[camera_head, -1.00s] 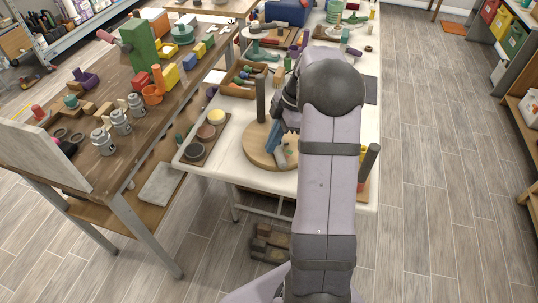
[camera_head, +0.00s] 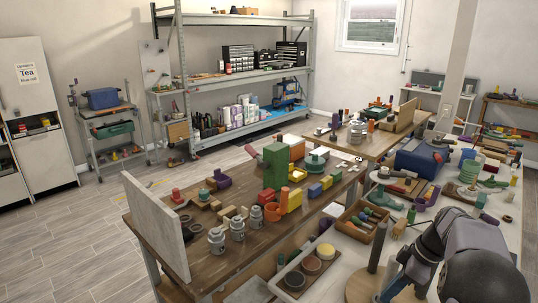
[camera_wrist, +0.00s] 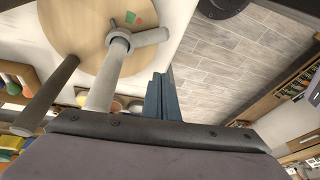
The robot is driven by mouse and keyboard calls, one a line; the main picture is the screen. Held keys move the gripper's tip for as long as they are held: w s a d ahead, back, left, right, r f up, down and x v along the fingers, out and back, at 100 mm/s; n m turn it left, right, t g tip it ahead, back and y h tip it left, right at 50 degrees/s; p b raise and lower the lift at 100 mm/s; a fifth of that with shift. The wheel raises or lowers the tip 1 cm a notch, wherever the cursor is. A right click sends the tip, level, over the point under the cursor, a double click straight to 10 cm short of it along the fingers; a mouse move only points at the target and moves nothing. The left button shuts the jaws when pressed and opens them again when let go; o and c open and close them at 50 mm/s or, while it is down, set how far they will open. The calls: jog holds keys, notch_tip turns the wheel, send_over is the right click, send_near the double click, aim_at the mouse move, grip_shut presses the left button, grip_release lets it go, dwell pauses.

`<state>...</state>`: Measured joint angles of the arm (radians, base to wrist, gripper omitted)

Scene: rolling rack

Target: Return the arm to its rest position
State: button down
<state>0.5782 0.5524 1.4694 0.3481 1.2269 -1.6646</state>
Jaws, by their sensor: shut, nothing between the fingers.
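My arm (camera_head: 470,258) reaches in from the lower right of the head view, over the white table (camera_head: 333,278). My gripper (camera_head: 393,284) has blue fingers pointing down beside a round wooden board (camera_head: 359,289). In the wrist view the blue fingers (camera_wrist: 165,92) are together with nothing between them. They stand to the right of the round board (camera_wrist: 80,22), which carries a grey post with a short side piece (camera_wrist: 118,46). I cannot tell how far the fingertips are above the table.
A dark post (camera_head: 377,247) stands close left of my gripper. A wooden tray of tools (camera_head: 349,228) and a blue box (camera_head: 420,160) are behind. A brown workbench (camera_head: 262,243) with cans and blocks stands left. Open floor (camera_head: 70,235) lies further left.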

jog(key=s+f+m, duration=0.1)
jog(key=f+m, duration=0.1)
jog(key=m, duration=0.1)
jog(key=s+d+f+m+h, duration=0.1)
jog(key=f+m, duration=0.1)
jog(key=m, duration=0.2)
jog(key=s+f+m, duration=0.1)
jog(key=f+m, duration=0.1)
jog(key=m, duration=0.2)
jog(key=shift+s+d+f, duration=0.1)
jog(key=shift+d+f, duration=0.05)
jog(key=shift+d, duration=0.2)
jog(key=s+f+m, duration=0.1)
jog(key=s+a+f+m+g, duration=0.1)
jog(key=s, duration=0.1)
jog(key=s+f+m, duration=0.1)
jog(key=s+m, duration=0.1)
jog(key=shift+s+a+h, duration=0.15)
jog(key=shift+a+h, duration=0.15)
jog(key=shift+h, duration=0.1)
jog(key=s+a+r+n+g+h+p, duration=0.1)
jog(key=s+a+r+g+p, duration=0.1)
jog(key=s+a, duration=1.15)
jog(key=w+a+r+n+t, duration=0.2)
jog(key=a+r+n, duration=0.1)
jog(key=a+r, duration=0.15)
notch_tip(320, 180, down, 13)
jog(key=b, duration=1.2)
jog(key=shift+s+r+h, duration=0.15)
jog(key=shift+h, duration=0.25)
